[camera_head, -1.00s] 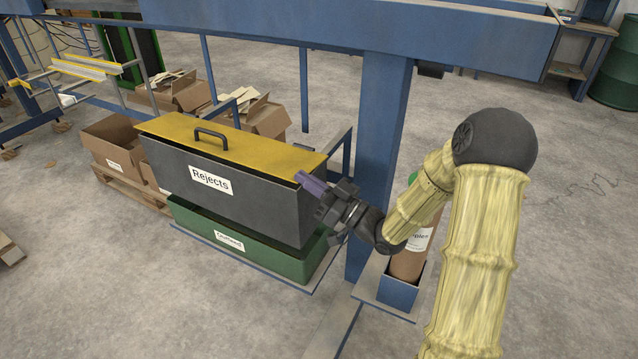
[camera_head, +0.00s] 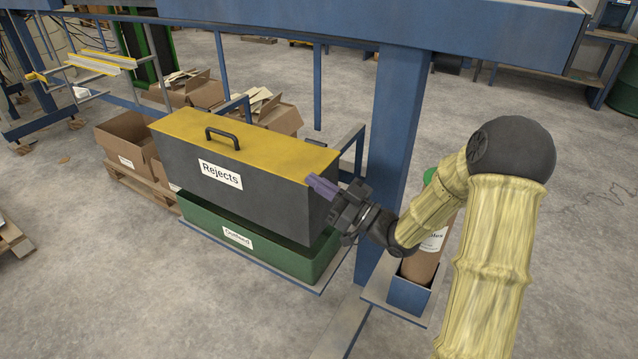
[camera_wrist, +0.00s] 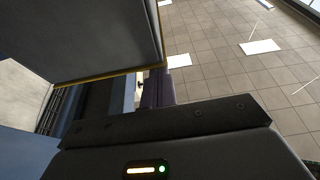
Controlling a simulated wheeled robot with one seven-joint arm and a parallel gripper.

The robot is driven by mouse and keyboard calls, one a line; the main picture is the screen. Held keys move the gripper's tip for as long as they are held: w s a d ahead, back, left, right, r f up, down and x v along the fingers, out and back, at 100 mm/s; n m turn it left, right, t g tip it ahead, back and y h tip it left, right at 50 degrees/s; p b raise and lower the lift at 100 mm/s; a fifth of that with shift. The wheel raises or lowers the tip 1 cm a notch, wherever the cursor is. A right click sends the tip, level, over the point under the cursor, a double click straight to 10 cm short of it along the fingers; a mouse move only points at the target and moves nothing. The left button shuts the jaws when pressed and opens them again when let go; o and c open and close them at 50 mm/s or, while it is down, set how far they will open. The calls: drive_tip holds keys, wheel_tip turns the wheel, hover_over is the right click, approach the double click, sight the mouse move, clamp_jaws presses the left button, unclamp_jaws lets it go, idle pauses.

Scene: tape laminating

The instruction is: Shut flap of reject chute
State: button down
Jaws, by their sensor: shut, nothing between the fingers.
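The reject chute (camera_head: 265,205) is a dark grey box with a white "Rejects" label on its front. Its flap (camera_head: 250,145) is a yellow plate with a black handle (camera_head: 222,137), lying flat across the top of the box. No clear gap shows under its front edge. My gripper (camera_head: 318,183) has purple fingers, shut and empty, at the chute's right front corner just below the flap's edge. I cannot tell whether they touch it. In the wrist view, the fingers (camera_wrist: 157,88) are close to a dark panel (camera_wrist: 90,35) with a yellow edge.
A green bin (camera_head: 265,252) sits below the chute. A blue post (camera_head: 395,140) stands right behind my gripper, with a brown cylinder (camera_head: 422,262) in a blue holder (camera_head: 408,298) beside it. A blue beam (camera_head: 400,22) crosses above. Open cartons (camera_head: 125,140) stand left.

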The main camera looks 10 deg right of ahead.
drive_tip(key=s+d+p, duration=0.3)
drive_tip(key=s+d, duration=0.2)
drive_tip(key=d, duration=0.2)
drive_tip(key=shift+s+d+r, duration=0.3)
drive_tip(key=shift+d+r, duration=0.05)
idle(0.4)
